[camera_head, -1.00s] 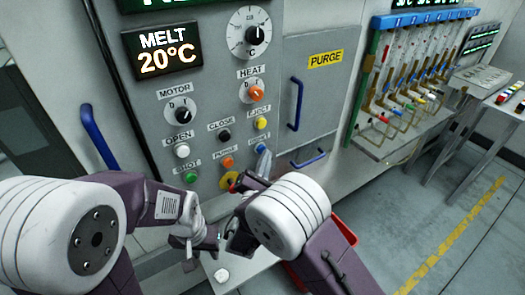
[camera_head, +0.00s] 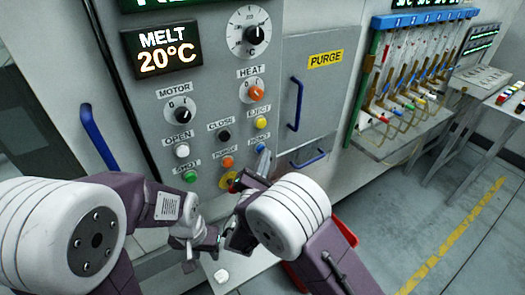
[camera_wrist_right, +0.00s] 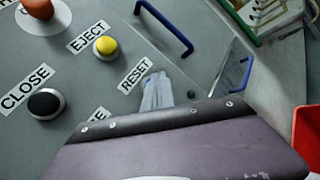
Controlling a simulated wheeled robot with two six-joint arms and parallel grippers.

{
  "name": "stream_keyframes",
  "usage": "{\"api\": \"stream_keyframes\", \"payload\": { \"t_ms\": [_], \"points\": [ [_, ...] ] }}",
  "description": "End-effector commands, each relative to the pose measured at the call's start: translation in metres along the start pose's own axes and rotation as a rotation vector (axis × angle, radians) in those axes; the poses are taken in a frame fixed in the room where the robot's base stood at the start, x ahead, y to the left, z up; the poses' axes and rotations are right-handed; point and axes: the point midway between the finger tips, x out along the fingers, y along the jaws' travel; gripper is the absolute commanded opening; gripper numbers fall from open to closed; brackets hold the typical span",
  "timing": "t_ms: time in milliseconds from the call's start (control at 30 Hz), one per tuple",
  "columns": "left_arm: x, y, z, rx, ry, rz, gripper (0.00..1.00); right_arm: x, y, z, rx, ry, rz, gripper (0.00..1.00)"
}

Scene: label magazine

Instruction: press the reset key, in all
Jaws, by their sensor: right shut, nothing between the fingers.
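The RESET label (camera_wrist_right: 136,75) shows on the grey panel in the right wrist view, below the yellow EJECT button (camera_wrist_right: 105,45). My right gripper (camera_wrist_right: 157,90) is shut and empty, with its pale fingertips just below that label, at the panel. In the head view the right fingertips (camera_head: 262,158) also stand below the RESET label. My left gripper (camera_head: 205,240) is low, in front of the panel; its jaw opening is unclear.
The black CLOSE button (camera_head: 224,136), orange PURGE button (camera_head: 227,161) and a red-and-yellow button (camera_head: 229,181) sit left of my right fingertips. A blue door handle (camera_head: 296,104) stands out to the right. A red bin (camera_head: 342,232) is below right.

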Motion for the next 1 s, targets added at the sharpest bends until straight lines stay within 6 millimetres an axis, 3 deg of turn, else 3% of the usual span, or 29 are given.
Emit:
{"api": "stream_keyframes", "payload": {
  "t_ms": [633,1000],
  "points": [
    [0.005,0.000,0.001,0.000,0.000,0.000,0.36,-0.013,-0.009,0.009,0.000,0.000,0.001,0.00],
    [0.013,0.000,0.001,0.000,0.000,0.000,0.36,-0.039,-0.028,0.026,0.000,0.001,0.001,0.00]
  ]
}}
